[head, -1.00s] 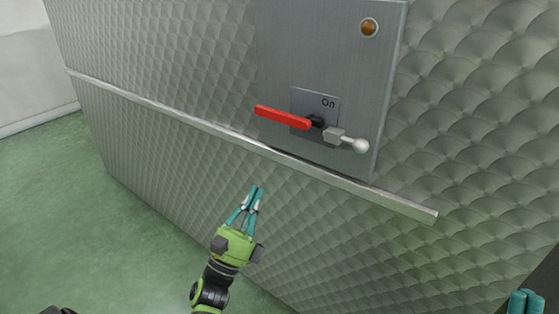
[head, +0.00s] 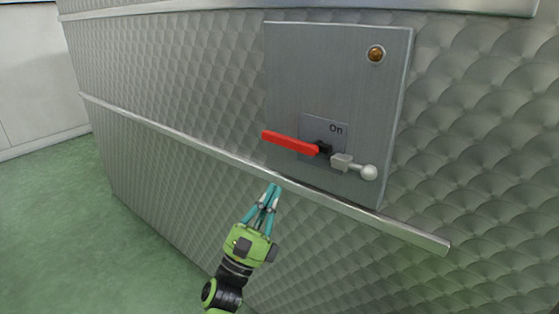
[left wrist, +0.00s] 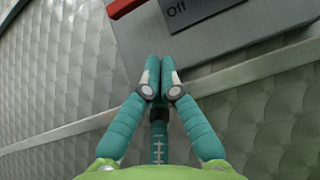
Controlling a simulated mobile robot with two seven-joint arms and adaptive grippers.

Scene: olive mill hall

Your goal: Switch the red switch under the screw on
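The red switch (head: 290,143) is a red lever on a black pivot, mounted on a grey metal panel (head: 338,70). The lever points left and slightly up. A small plate behind it reads "On" at upper right in the head view. The left wrist view shows the lever's red edge (left wrist: 124,7) at the top and the label "Off". My left gripper (head: 273,187) is below the lever's left end, apart from it, fingers pointing up. In the left wrist view its fingertips (left wrist: 160,62) are together, with nothing between them. My right gripper is out of view.
A grey block with a ball-ended arm (head: 355,166) sticks out right of the pivot. A metal rail (head: 390,224) crosses the quilted metal wall just below the panel. Green floor (head: 60,230) is open at left.

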